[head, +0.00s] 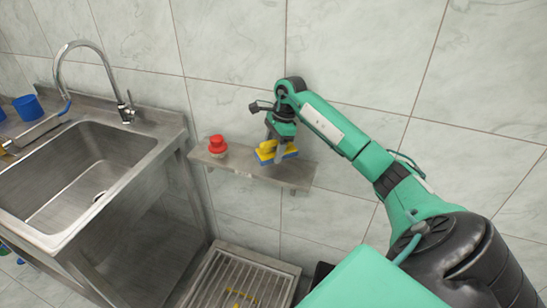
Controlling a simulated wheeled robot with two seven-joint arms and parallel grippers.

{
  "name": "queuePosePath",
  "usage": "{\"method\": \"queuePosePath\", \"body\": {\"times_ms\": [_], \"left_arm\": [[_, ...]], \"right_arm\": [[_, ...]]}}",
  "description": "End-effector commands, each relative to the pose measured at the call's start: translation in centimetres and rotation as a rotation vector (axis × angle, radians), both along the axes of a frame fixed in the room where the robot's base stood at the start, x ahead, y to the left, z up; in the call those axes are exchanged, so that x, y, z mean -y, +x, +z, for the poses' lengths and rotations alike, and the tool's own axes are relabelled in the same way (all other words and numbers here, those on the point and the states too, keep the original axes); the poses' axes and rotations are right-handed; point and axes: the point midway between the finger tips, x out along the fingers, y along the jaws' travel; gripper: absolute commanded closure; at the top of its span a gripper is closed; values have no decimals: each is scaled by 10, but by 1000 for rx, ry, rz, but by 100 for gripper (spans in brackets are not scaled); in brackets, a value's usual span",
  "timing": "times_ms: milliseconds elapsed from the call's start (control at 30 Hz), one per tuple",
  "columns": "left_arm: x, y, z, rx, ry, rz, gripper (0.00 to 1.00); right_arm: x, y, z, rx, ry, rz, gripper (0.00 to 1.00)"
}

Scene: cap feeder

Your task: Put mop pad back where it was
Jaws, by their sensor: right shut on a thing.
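A small yellow and blue pad (266,153), which I take for the mop pad, is at the right part of the narrow metal wall shelf (240,165). My right gripper (281,150) reaches down over the shelf from the right and is shut on the pad. The fingers hide part of the pad. I cannot tell whether the pad rests on the shelf or hangs just above it. My left gripper is not in view.
A red object (217,144) stands on the shelf left of the pad. A steel sink (85,175) with a tall faucet (90,48) fills the left, with a blue cup (28,107) behind it. A slatted metal grate (240,278) lies below the shelf. Tiled wall stands behind.

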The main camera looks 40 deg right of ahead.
Motion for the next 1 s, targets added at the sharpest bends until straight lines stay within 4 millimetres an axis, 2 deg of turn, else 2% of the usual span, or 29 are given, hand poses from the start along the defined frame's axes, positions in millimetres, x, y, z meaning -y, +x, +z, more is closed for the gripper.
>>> {"method": "queuePosePath", "body": {"times_ms": [133,333,733,767,800,867,1000], "left_arm": [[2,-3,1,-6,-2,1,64],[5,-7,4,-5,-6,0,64],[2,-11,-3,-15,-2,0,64],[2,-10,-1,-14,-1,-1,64],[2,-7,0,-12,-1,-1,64],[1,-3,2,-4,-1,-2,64],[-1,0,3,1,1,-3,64]], "right_arm": [[-1,0,-11,-1,2,-1,69],[-1,0,-40,-1,3,0,69],[0,0,-47,1,0,1,69],[0,0,-47,0,0,0,37],[0,0,-46,0,0,0,29],[0,0,-46,0,0,0,19],[0,0,-46,0,0,0,19]]}}
